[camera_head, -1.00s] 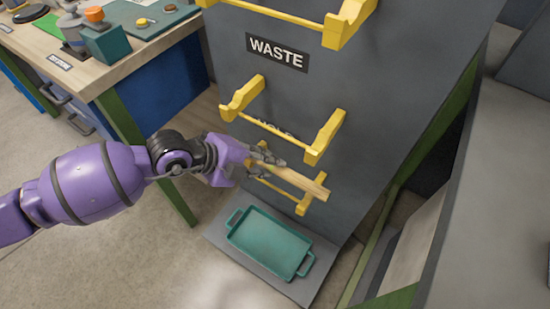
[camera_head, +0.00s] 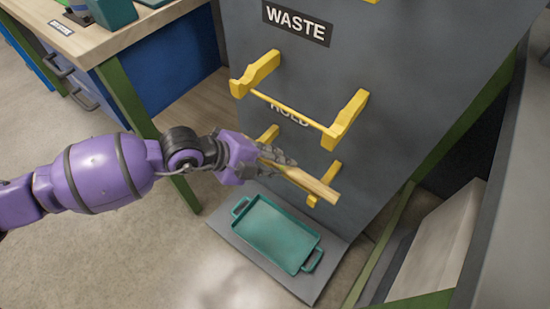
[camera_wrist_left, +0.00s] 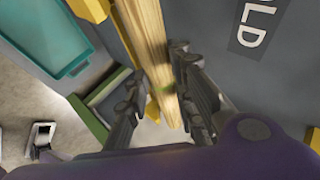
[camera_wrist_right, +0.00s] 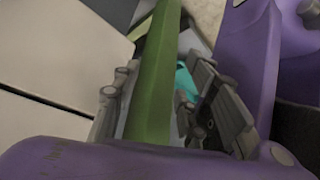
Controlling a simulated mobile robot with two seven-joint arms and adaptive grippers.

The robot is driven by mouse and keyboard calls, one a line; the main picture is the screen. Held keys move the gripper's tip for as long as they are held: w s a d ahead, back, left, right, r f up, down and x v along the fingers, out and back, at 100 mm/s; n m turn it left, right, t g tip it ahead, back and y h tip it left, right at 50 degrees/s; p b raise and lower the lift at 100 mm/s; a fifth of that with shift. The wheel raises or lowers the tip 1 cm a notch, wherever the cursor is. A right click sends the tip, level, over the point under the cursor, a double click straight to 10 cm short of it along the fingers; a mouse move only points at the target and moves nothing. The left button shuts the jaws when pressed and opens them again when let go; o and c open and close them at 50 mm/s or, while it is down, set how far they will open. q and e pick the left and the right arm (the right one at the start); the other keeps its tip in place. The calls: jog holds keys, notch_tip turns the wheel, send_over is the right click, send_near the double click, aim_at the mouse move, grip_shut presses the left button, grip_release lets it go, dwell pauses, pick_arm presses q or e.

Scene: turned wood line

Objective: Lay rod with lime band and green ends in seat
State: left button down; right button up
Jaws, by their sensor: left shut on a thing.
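My left gripper (camera_head: 272,160) is shut on a pale wooden rod (camera_head: 318,188), which sticks out to its right. The rod overlaps the lower pair of yellow brackets (camera_head: 325,181) on the grey panel. I cannot tell whether it touches them. A pair of yellow brackets (camera_head: 347,120) above is empty. My right gripper (camera_wrist_right: 153,105) is open; a green beam shows between its fingers.
The grey panel (camera_head: 395,80) carries a WASTE label (camera_head: 297,24) and a partly covered HOLD label (camera_head: 290,115). A teal tray (camera_head: 275,235) lies below the brackets. A wooden-topped bench (camera_head: 95,45) stands at the left. Green frame bars run at the right.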

pick_arm(q)
jog(key=shift+f, duration=0.1)
jog(key=c, duration=1.4)
grip_release()
jog(key=v, duration=1.2)
jog(key=shift+a, duration=0.1)
